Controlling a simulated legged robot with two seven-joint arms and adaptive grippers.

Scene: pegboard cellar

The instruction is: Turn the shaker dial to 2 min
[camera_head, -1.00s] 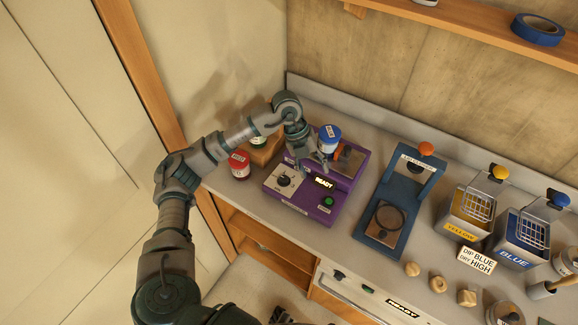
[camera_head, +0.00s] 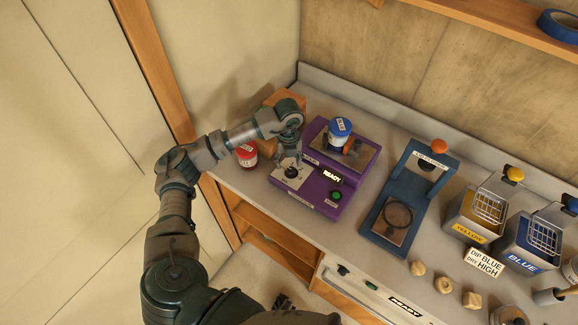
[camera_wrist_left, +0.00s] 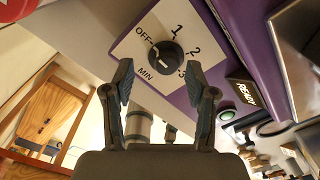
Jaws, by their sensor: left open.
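The shaker (camera_head: 318,187) is a purple box with a READY display and a green button. Its black dial (camera_head: 292,172) sits on a white plate at the front left; it also shows in the left wrist view (camera_wrist_left: 166,54), with OFF, 1, 2, 3 and MIN around it. A pale mark on the dial lies on its left side, nearest OFF and MIN. My left gripper (camera_head: 289,160) is open above the dial. In the left wrist view its fingers (camera_wrist_left: 159,76) point at the dial, one on each side in the picture; contact cannot be told. My right gripper is not in view.
A blue-lidded jar (camera_head: 339,131) stands on the shaker's platform behind the dial. A red-lidded jar (camera_head: 246,154) is close on the left. A blue press-like stand (camera_head: 404,203) and yellow (camera_head: 474,216) and blue (camera_head: 523,245) vats stand to the right.

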